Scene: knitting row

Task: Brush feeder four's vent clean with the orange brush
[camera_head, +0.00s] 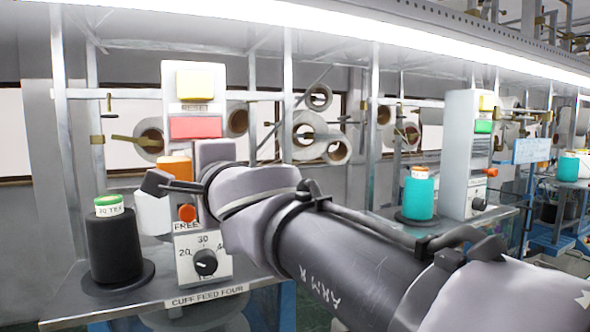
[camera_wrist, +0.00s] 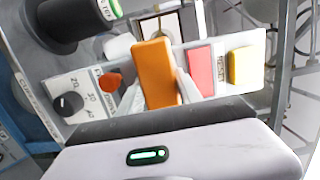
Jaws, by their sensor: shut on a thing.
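Feeder four (camera_head: 203,262) is a pale upright panel with a yellow block on top, a red lamp, an orange knob and a numbered dial. The plate (camera_head: 207,294) below it reads "CUFF FEED FOUR". My gripper (camera_wrist: 158,92) is shut on the orange brush (camera_wrist: 153,65), which stands up between its pale fingers in front of the panel. The brush also shows as an orange patch (camera_head: 175,167) beyond my gripper in the head view. Its bristles are not visible. I cannot make out the vent for certain; a pale framed square (camera_wrist: 166,24) shows behind the brush.
A black cone (camera_head: 115,245) with a green-topped label stands at the left of the shelf (camera_head: 110,306). A second feeder (camera_head: 462,150) with a green lamp and a teal cone (camera_head: 419,195) is at the right. Metal uprights and white rolls are behind.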

